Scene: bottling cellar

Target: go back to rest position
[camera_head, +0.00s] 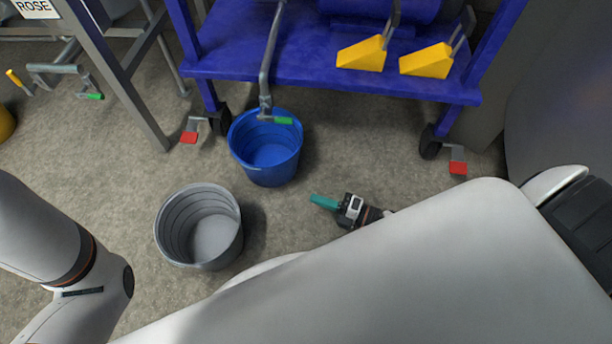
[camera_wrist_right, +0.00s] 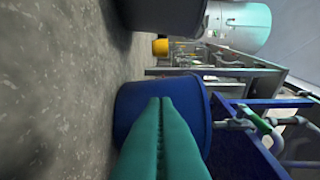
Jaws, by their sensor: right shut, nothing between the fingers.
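My right gripper (camera_head: 325,203) has teal fingers and shows in the head view, to the right of and below the blue bucket. In the right wrist view its two fingers (camera_wrist_right: 160,140) lie together, shut with nothing between them. They overlap the blue bucket (camera_wrist_right: 135,100) in that picture. In the head view the blue bucket (camera_head: 263,175) stands upright on the floor under a pipe with a green-handled valve (camera_head: 283,120). My left arm shows at the left edge, but its gripper is out of the picture.
A grey bucket (camera_head: 163,222) stands on the floor left of my right arm. A blue wheeled frame (camera_head: 330,82) with yellow wedges (camera_head: 362,55) stands behind. Its casters have red pedals (camera_head: 458,167). A grey metal stand (camera_head: 125,90) is at upper left. Bare floor lies between the gripper and the frame.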

